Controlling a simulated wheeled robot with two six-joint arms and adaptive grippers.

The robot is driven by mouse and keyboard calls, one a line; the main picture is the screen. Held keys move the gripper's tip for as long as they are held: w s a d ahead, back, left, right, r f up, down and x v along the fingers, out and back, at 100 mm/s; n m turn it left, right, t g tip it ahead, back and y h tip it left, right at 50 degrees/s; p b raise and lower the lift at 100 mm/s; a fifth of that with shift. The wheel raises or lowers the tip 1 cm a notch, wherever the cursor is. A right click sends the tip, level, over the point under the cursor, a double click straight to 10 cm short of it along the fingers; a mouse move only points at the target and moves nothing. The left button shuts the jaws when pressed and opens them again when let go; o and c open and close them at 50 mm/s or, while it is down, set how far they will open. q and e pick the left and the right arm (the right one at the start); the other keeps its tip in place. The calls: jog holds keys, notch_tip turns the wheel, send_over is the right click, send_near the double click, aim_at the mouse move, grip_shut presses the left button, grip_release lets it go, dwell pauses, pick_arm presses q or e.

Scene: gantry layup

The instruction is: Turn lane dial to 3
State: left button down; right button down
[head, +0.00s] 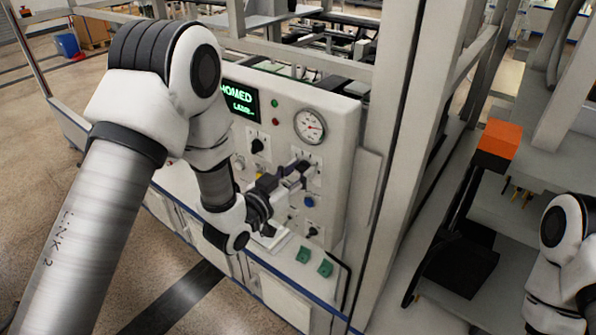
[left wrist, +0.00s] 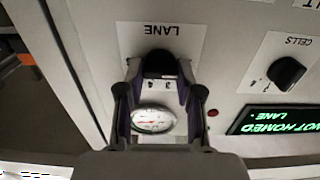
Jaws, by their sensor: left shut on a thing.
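The lane dial (left wrist: 160,64) is a black knob on a white plate marked LANE. In the left wrist view it sits between the two fingers of my left gripper (left wrist: 161,80), which is shut on it. Digits 3 and 4 show beside the knob on the gauge side; its pointer and other marks are hidden. In the head view my left gripper (head: 303,172) reaches the panel (head: 340,112) below the gauge and covers the dial. The display (left wrist: 273,118) reads NOT HOMED and LANE with a small mark after it. My right gripper is out of view.
A round gauge (head: 310,127) is above the lane dial in the head view. The black CELLS dial (left wrist: 286,72) is beside it. A grey post (head: 395,130) stands right of the panel.

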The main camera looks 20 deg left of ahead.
pick_arm(q)
jog(key=shift+m+b, duration=0.6)
jog(key=shift+b, duration=0.4)
jog(key=m+b, duration=0.5)
jog(key=b, duration=0.2)
jog(key=m+b, duration=0.6)
jog(key=shift+d+f+b, duration=0.15)
jog(key=shift+b, duration=0.25)
jog(key=shift+m+b, duration=1.1)
jog(key=c, duration=0.8)
grip_release()
jog(key=shift+d, duration=0.1)
jog(key=shift+o, duration=0.2)
